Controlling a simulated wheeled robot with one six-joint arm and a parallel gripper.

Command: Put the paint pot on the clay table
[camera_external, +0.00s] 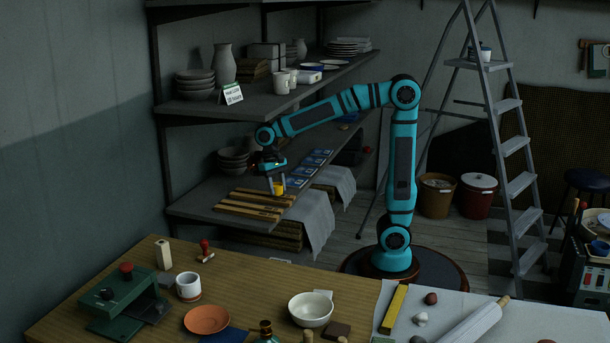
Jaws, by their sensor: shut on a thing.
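My gripper (276,180) hangs pointing down over the lower shelf at the back left. It is shut on a small yellow pot, the paint pot (279,188), which sits low between the fingers, just above or on the wooden slats; I cannot tell which. The clay table (240,290) runs along the front. Its left part is bare wood and its right part has a pale sheet with a rolling pin (474,321) and several clay lumps. My gripper is well behind this table.
The upper shelf (290,92) with vases and dishes overhangs near my arm. A terracotta dish (207,319), white bowl (311,309), mug (189,287) and green press (122,303) crowd the table's front left. Bare wood shows around (248,278). A stepladder (512,145) stands at right.

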